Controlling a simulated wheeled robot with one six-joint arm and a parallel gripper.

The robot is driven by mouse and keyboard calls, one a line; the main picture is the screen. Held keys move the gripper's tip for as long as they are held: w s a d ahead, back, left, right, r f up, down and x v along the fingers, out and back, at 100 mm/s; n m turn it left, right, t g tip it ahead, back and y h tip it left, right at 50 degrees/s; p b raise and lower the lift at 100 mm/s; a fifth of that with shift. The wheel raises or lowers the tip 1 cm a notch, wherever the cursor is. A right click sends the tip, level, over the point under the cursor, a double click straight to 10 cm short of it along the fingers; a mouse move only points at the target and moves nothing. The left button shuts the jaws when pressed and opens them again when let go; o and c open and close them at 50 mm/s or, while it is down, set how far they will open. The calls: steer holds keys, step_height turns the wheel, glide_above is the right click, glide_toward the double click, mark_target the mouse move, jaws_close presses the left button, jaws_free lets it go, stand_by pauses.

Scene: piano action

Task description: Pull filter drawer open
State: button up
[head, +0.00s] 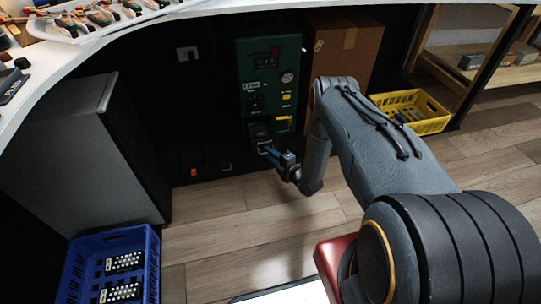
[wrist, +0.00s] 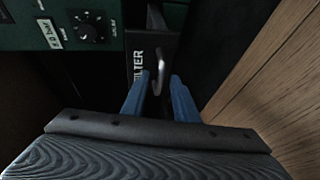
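The filter drawer (wrist: 137,48) has a dark front marked "FILTER" and a pale metal loop handle (wrist: 161,70) in the wrist view. In the head view the drawer (head: 257,130) is low on the green machine (head: 243,72); I cannot tell whether it stands out at all. My gripper (wrist: 160,76) has two blue fingers, spread apart, with the handle between their tips. There seems to be a gap on each side, and I see no clear contact.
A cardboard box (head: 345,50) stands right of the machine, with a yellow crate (head: 436,124) farther right. A grey cabinet (head: 75,150) and a blue crate (head: 75,268) are at left. The white desktop (head: 50,62) curves overhead. Wood floor (head: 225,225) in front is clear.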

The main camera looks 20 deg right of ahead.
steer(key=p+v, duration=0.3)
steer(key=v, duration=0.5)
steer(key=shift+w, duration=0.1)
stand_by(0.3)
